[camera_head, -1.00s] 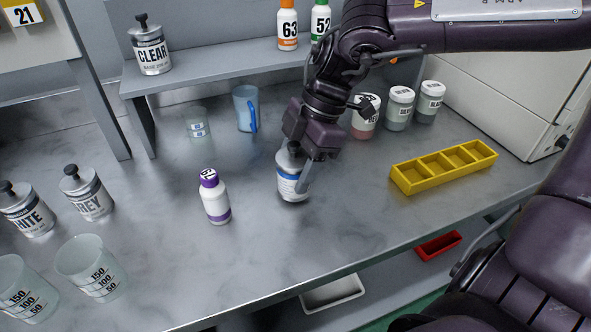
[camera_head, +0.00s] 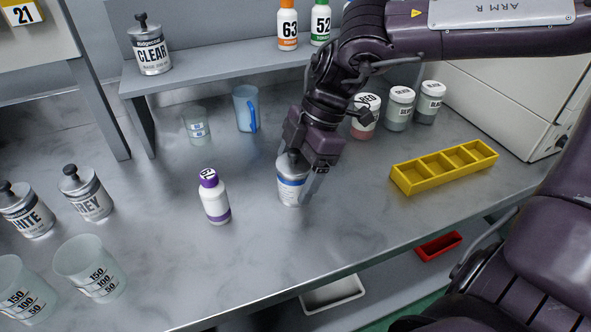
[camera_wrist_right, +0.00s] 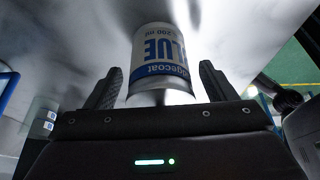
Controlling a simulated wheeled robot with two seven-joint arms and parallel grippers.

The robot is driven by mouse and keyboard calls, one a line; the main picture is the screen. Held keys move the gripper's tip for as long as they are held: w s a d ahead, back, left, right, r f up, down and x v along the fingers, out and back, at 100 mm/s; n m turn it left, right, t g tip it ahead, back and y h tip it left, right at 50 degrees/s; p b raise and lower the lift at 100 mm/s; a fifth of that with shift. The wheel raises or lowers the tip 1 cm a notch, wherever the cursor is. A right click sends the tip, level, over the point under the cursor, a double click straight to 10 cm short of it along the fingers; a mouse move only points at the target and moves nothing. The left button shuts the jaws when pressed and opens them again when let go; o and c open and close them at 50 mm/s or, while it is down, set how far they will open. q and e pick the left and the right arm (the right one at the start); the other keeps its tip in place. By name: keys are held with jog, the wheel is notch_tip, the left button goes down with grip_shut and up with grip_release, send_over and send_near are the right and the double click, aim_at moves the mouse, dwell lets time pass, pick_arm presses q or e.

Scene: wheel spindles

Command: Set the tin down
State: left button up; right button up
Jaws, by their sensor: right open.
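The tin (camera_head: 291,186), silver with a white and blue label, stands upright on the grey bench in the head view. In the right wrist view the tin (camera_wrist_right: 160,60) reads BLUE and sits between the two fingers. My right gripper (camera_head: 304,180) is at the tin from above and behind. Its jaws are open, with a finger on each side of the tin and a gap visible on both sides in the wrist view. The top of the tin is partly hidden by the gripper. My left gripper is not in view.
A white bottle with purple cap (camera_head: 214,197) stands just left of the tin. A yellow divided tray (camera_head: 444,168) lies to the right. RED jar (camera_head: 365,118) and two more jars stand behind. Clear beakers (camera_head: 90,268) and tins (camera_head: 86,193) are at left. The bench front is clear.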

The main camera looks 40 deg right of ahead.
jog(key=shift+r, duration=0.3)
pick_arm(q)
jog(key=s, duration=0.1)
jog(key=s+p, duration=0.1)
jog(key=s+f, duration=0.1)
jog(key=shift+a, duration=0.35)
pick_arm(e)
jog(key=v, duration=1.1)
jog(key=shift+r, duration=0.35)
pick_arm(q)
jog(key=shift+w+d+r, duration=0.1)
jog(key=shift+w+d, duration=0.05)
pick_arm(e)
jog(key=shift+d, duration=0.1)
